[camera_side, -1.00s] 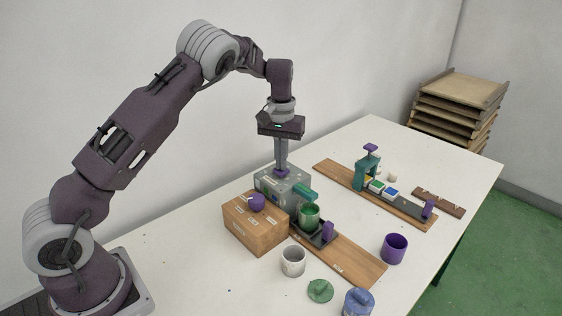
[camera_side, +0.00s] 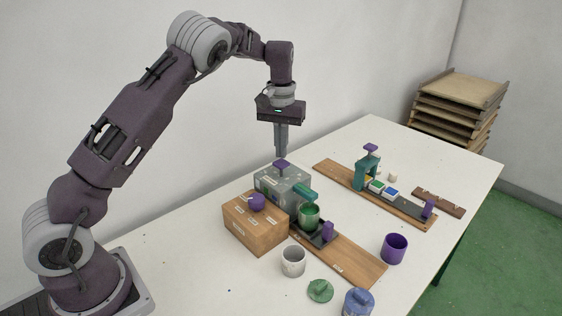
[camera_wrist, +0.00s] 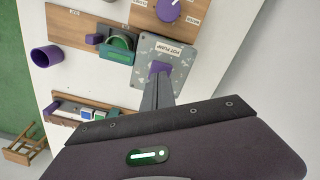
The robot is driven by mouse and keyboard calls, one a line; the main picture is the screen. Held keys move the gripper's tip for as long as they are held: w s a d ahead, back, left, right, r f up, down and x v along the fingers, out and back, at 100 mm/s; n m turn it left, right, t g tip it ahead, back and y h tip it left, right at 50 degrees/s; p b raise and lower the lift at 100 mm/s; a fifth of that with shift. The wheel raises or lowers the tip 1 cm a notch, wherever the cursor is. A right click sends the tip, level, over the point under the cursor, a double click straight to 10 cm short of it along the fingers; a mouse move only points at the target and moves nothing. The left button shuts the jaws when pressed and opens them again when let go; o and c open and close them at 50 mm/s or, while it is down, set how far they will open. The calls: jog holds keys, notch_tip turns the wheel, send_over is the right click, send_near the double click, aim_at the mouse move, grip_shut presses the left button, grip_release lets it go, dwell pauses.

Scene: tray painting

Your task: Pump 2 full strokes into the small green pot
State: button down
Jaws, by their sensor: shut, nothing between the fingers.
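My gripper (camera_side: 281,154) is shut and empty, pointing down just above the purple plunger cap (camera_side: 281,164) of the grey pump box (camera_side: 268,182); a small gap seems to show between them. In the wrist view my fingers (camera_wrist: 158,92) overlap the near side of the cap (camera_wrist: 160,68) on the pump box (camera_wrist: 152,50). The small green pot (camera_side: 309,218) stands upright under the pump's teal spout (camera_side: 304,192), on a dark slide on a wooden board. The pot (camera_wrist: 120,42) also shows in the wrist view, partly covered by the spout. Its inside cannot be made out.
A wooden box with a purple knob (camera_side: 256,203) stands beside the pump. A white cup (camera_side: 293,261), green lid (camera_side: 320,291), blue pot (camera_side: 358,303) and purple cup (camera_side: 394,248) are in front. A teal press (camera_side: 367,172) with paint blocks stands at right.

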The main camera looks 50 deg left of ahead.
aim_at(281, 162)
jog(key=shift+r, duration=2.5)
jog(key=s+d+r+m+t+h, duration=0.15)
jog(key=s+d+r, duration=0.25)
jog(key=s+r, duration=0.4)
jog(key=s+d+r+m+t, duration=0.15)
jog(key=s+d+r, duration=0.3)
jog(key=s, duration=0.55)
jog(key=s+d+f+m+t, duration=0.1)
jog(key=s+d+f, duration=0.1)
jog(key=s, duration=0.6)
jog(key=s+d+f+m+t+y, duration=0.1)
jog(key=s+d+f+m, duration=0.1)
jog(key=s, duration=0.7)
jog(key=shift+f+t, duration=0.25)
jog(key=shift+t, duration=0.05)
